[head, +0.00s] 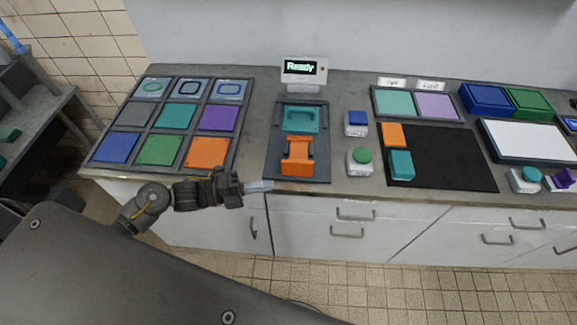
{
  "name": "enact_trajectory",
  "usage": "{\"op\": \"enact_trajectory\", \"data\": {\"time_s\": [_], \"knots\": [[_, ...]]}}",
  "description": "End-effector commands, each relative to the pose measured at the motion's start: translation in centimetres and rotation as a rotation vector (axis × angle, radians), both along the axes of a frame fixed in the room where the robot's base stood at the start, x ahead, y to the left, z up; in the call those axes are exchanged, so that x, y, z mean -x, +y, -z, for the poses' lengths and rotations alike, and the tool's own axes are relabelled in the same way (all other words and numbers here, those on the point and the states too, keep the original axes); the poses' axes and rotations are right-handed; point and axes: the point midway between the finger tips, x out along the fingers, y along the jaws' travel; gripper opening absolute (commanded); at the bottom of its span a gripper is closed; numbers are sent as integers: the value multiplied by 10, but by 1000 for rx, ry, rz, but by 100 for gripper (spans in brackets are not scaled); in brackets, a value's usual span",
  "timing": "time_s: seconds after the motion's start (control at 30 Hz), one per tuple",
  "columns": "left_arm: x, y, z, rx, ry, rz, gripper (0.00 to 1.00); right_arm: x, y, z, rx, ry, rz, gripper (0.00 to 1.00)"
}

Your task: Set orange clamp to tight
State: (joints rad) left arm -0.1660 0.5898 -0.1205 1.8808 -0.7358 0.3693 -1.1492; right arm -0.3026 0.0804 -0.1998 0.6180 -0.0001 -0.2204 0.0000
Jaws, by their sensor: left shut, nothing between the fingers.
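The orange clamp (297,158) stands on a dark grey base plate (270,172) on the counter, in front of a teal part (302,119) on the same plate. Its exact setting cannot be told at this size. My left gripper (262,186) is shut and empty at the counter's front edge, to the left and nearer than the clamp, apart from it. My right gripper is not in view.
A display reading "Ready" (304,70) stands behind the plate. A blue button (357,118) and a green button (361,157) are to its right. A tray of coloured tiles (122,131) lies left. A black mat (450,155) lies further right.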

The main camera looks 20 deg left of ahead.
Motion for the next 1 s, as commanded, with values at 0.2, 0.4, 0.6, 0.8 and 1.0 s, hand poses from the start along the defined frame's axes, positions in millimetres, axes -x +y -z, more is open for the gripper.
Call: {"op": "enact_trajectory", "data": {"time_s": [0.2, 0.4, 0.6, 0.8, 1.0], "knots": [[-23, -43, -6, 5, 1, 0, 0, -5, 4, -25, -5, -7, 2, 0], [-48, -54, -5, 0, 0, -1, 0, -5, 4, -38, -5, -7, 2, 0], [-65, -49, -2, 0, 0, 0, 0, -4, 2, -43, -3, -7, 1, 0], [-69, -48, 0, 0, 1, 1, 0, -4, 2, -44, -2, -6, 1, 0], [-69, -48, 0, 0, 1, 1, 0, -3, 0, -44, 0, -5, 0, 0]]}}
